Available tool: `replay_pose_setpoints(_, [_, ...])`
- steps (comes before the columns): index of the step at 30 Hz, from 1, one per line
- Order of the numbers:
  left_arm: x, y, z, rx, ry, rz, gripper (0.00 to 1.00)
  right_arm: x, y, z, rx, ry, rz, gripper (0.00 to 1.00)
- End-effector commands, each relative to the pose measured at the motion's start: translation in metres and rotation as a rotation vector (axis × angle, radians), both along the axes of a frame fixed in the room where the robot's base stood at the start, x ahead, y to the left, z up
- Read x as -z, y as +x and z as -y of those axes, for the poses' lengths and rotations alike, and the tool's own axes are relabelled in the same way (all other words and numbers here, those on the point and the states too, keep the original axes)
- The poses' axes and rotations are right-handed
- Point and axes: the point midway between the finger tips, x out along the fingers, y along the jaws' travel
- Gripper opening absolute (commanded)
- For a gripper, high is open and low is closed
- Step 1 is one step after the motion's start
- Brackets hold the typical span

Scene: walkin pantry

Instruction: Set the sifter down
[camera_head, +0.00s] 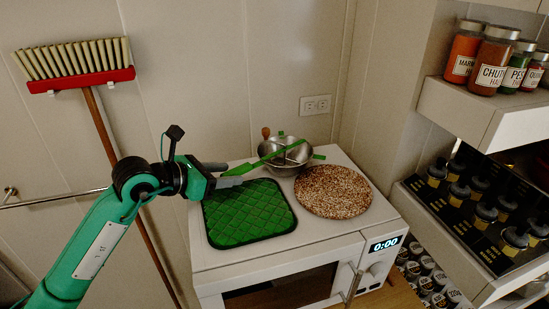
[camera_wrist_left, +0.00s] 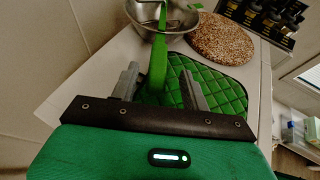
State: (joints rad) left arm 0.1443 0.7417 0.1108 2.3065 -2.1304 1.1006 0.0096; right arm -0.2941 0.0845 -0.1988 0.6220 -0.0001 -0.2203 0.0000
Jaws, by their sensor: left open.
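The sifter (camera_head: 291,158) is a metal bowl with green arms, a long green handle and a wooden knob. Its bowl sits at the back of the white microwave's top (camera_head: 340,240), behind the green quilted pad (camera_head: 250,222) and left of the round speckled mat (camera_head: 334,192). My left gripper (camera_head: 227,174) is open above the pad's back left part. In the left wrist view, the green handle (camera_wrist_left: 158,62) runs between the two apart fingers (camera_wrist_left: 160,88), nearer the left one. The handle's near end is partly hidden by the gripper. My right gripper is out of view.
A red broom (camera_head: 82,80) hangs on the wall at left, behind my arm. A wall socket (camera_head: 315,105) is behind the microwave. Shelves with spice jars (camera_head: 492,65) and dark bottles (camera_head: 485,205) stand at right. Most of the quilted pad and speckled mat is bare.

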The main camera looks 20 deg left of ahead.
Motion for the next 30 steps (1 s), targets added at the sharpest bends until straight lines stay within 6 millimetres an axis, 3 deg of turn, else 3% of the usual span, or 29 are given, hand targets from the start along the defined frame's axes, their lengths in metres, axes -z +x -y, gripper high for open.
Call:
replay_pose_setpoints(10, [0.009, 0.033, 0.016, 0.000, -0.004, -0.002, 0.46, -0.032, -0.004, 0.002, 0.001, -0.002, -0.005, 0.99])
replay_pose_setpoints(21, [0.019, 0.042, 0.021, 0.001, 0.000, -0.001, 0.46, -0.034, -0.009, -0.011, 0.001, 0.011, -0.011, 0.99])
replay_pose_setpoints(22, [0.019, 0.042, 0.021, 0.000, 0.001, -0.001, 0.44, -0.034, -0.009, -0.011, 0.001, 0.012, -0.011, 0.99])
replay_pose_setpoints(29, [0.019, 0.042, 0.021, 0.000, 0.000, 0.000, 0.00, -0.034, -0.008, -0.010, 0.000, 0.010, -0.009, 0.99])
replay_pose_setpoints(30, [0.019, 0.042, 0.021, 0.000, 0.000, 0.000, 0.00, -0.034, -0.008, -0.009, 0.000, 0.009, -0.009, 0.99])
